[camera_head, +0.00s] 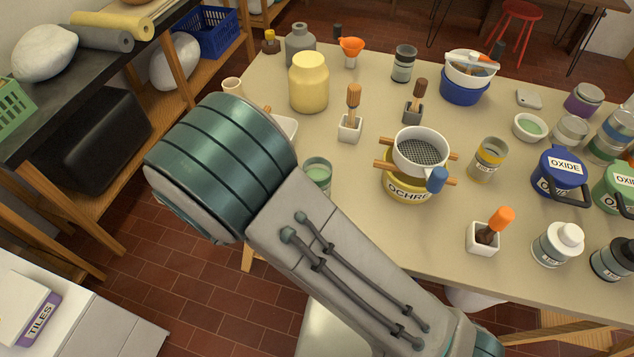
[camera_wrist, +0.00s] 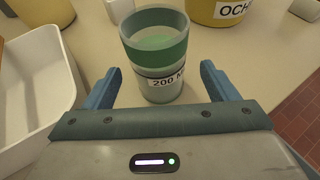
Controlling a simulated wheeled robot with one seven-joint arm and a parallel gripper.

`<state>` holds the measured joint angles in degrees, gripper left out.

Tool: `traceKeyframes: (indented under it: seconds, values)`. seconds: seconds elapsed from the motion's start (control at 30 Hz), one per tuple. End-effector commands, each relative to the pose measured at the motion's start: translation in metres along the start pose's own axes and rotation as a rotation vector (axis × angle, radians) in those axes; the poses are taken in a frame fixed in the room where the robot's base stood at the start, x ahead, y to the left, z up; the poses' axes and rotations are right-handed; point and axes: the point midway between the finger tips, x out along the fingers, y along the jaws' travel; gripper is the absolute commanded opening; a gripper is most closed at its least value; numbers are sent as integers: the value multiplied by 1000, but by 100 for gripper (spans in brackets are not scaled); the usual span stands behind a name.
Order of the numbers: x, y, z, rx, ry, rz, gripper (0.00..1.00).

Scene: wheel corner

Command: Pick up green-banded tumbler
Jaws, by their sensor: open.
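The green-banded tumbler (camera_wrist: 158,60) stands upright on the table in the wrist view. It is pale and see-through, with a green band below the rim and a label reading "200 M". In the head view the tumbler (camera_head: 318,172) shows at the table's near edge, partly hidden by my arm. My gripper (camera_wrist: 164,83) is open, with one blue finger on each side of the tumbler's lower part. A gap shows between each finger and the tumbler. In the head view my arm hides the gripper.
A white tray (camera_wrist: 34,92) stands just left of my gripper in the wrist view. The yellow ochre tub (camera_head: 410,187) with a sieve (camera_head: 421,150) over it stands right of the tumbler. A brush in a white holder (camera_head: 349,128) stands behind. Bare tabletop lies between them.

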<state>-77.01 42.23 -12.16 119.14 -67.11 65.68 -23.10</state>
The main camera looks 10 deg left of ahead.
Motion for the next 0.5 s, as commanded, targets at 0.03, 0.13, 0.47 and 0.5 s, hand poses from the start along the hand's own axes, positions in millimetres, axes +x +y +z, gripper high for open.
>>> traceKeyframes:
  seconds: [0.03,0.13,0.47,0.5]
  values:
    - [3,0,0,0,0,-2,80]
    - [12,0,0,-2,0,-3,80]
    - [54,2,-2,0,1,-3,80]
    - [55,2,-2,1,1,-3,80]
